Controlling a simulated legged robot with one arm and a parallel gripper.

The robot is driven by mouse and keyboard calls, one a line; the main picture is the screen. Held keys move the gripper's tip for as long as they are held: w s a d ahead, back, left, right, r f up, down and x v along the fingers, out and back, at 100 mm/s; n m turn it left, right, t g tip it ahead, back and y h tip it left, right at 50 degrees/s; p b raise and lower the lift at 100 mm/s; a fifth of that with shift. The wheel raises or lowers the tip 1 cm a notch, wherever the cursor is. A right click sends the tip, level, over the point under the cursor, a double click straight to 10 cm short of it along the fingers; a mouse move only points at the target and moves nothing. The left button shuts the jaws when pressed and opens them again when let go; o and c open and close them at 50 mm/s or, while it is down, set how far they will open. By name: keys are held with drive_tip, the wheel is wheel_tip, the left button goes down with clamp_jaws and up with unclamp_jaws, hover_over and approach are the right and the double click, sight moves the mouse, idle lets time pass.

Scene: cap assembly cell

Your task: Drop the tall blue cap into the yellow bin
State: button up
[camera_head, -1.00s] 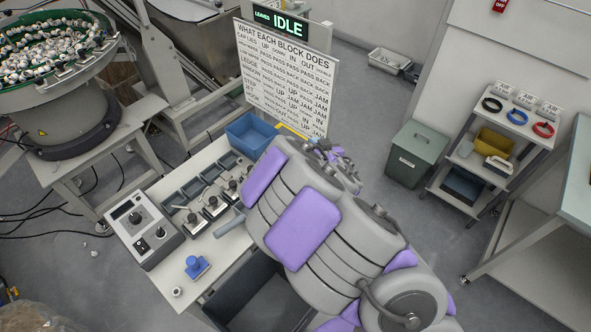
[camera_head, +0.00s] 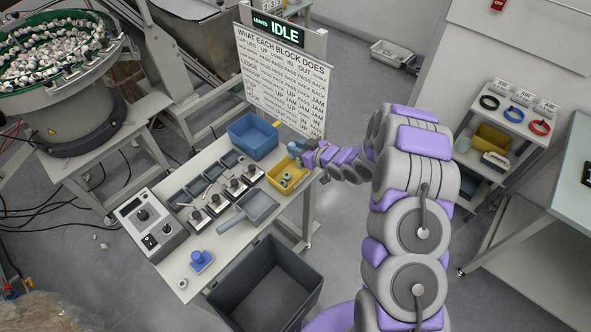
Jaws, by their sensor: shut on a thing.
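The yellow bin (camera_head: 296,187) stands at the far right end of the white work table, with a few small pale and greenish pieces in it. My gripper (camera_head: 297,152) is above the back part of the bin, reaching in from the right. It is shut on a small blue thing (camera_head: 293,147), which looks like the tall blue cap. The cap is small here and partly hidden by the gripper, so its tilt is hard to tell.
A grey scoop (camera_head: 257,206), several small block stations and a control box (camera_head: 150,226) share the table. A blue fixture (camera_head: 201,260) sits near the front. A dark open crate (camera_head: 265,290) stands in front.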

wheel_tip(320, 180, down, 6)
drive_tip(key=a+b, duration=0.1)
drive_tip(key=b, duration=0.2)
drive_tip(key=shift+a, duration=0.15)
drive_tip(key=o, duration=0.5)
drive_tip(key=shift+a+f, duration=0.1)
drive_tip(key=shift+a, duration=0.15)
drive_tip(key=shift+o, duration=1.7)
drive_tip(key=shift+d, duration=0.6)
